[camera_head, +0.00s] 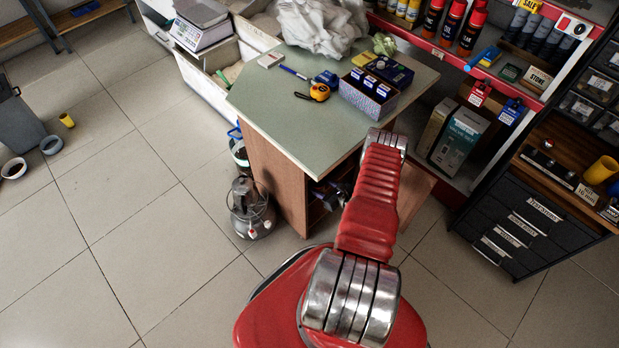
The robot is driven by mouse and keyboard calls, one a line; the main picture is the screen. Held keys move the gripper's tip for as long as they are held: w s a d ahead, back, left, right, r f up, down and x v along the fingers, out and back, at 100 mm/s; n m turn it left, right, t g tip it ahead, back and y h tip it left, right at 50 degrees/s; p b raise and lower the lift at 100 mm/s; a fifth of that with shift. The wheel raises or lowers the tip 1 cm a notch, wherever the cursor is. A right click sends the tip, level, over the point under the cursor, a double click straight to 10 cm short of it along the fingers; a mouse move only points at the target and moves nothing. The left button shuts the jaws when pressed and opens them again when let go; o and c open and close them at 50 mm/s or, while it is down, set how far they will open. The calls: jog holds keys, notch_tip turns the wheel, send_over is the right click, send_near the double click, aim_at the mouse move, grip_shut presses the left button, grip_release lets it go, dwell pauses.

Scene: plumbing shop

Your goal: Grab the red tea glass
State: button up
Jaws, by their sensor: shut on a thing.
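I cannot make out a red tea glass anywhere in the camera_head view. My red arm with silver joints reaches up from the bottom toward the right front edge of the green-topped counter (290,125). Its far visible part is a silver joint near that edge. My gripper does not show; it is beyond or below the arm, and whatever it holds is hidden too. The arm also covers part of the counter's right side.
The counter carries an orange tape measure (319,92), a box of dark packets (368,96) and crumpled white plastic (322,25). Red-capped cans (453,24) stand on the right shelf. A grey pump-like device (250,208) stands beside the counter. Tiled floor at left is largely clear.

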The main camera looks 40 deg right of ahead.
jog(key=s, duration=1)
jog(key=shift+d, duration=0.15)
